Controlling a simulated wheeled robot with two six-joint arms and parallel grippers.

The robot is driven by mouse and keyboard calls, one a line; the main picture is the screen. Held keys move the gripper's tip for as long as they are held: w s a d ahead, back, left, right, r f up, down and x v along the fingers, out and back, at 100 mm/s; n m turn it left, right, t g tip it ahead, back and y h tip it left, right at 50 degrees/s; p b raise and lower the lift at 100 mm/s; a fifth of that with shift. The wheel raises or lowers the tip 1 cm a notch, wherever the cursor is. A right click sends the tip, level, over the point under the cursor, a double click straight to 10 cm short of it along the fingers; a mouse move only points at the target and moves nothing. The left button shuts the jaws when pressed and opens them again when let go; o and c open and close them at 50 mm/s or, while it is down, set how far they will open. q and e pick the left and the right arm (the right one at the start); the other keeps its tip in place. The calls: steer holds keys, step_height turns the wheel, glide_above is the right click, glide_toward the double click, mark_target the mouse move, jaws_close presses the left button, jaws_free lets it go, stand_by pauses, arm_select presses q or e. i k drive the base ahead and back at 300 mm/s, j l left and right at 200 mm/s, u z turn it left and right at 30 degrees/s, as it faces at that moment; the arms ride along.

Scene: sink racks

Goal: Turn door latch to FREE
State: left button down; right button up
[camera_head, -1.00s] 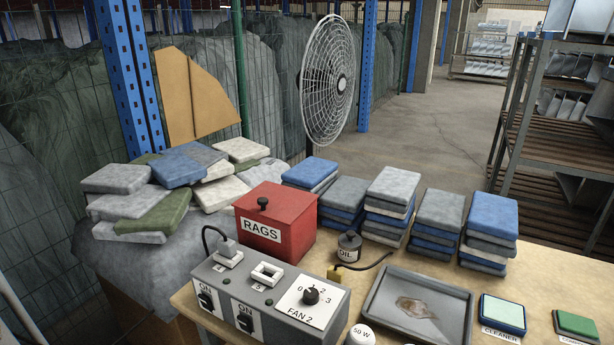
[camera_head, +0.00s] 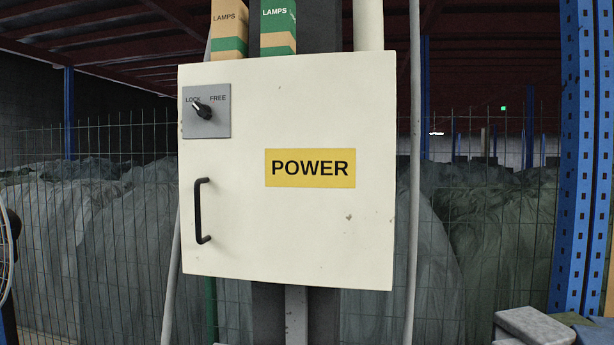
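The door latch (camera_head: 203,110) is a black knob on a grey plate at the upper left of a cream cabinet door (camera_head: 290,230). The plate is marked LOCK on the left and FREE on the right. The knob's pointer slants up and left, toward LOCK. The door is closed, with a yellow POWER label (camera_head: 310,168) and a black vertical handle (camera_head: 200,211) below the latch. Neither of my grippers is in view.
Two LAMPS boxes (camera_head: 229,30) (camera_head: 278,27) stand on top of the cabinet. A grey pipe (camera_head: 414,150) runs along its right side. Wire fence and covered heaps are behind. A blue post (camera_head: 580,150) and grey folded stack (camera_head: 535,326) are at the right.

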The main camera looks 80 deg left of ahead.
mark_target(203, 111)
steer(key=u, duration=2.55)
